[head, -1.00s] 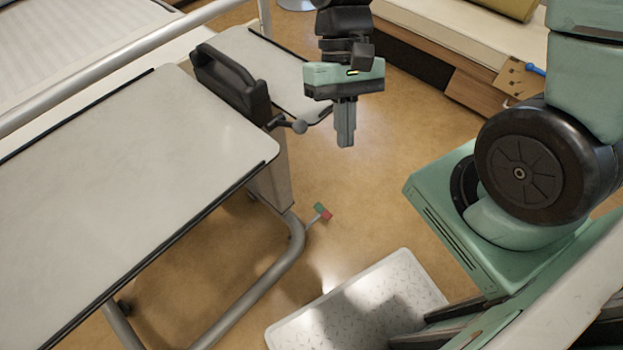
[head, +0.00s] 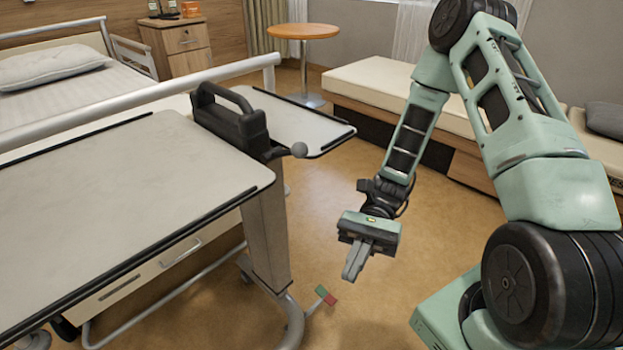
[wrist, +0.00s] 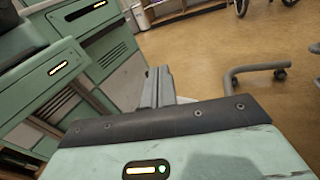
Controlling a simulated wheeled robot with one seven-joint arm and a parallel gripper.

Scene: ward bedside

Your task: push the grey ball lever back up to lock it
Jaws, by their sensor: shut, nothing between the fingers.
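The grey ball lever (head: 299,149) sticks out to the right from the black handle housing (head: 232,122) at the right end of the overbed table (head: 130,180). Its short arm looks roughly level, with the ball at the free end. My gripper (head: 353,270) points down, shut and empty, in front of the lever, to its right and lower in the picture. It is clear of the lever and the table. In the wrist view the shut fingers (wrist: 158,85) show side by side; the lever is not seen there.
A red and green pedal (head: 325,295) sits low by the table's column (head: 267,240). A smaller side leaf (head: 290,120) lies behind the lever. The bed rail (head: 150,98) runs behind the table. Open floor lies around my gripper.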

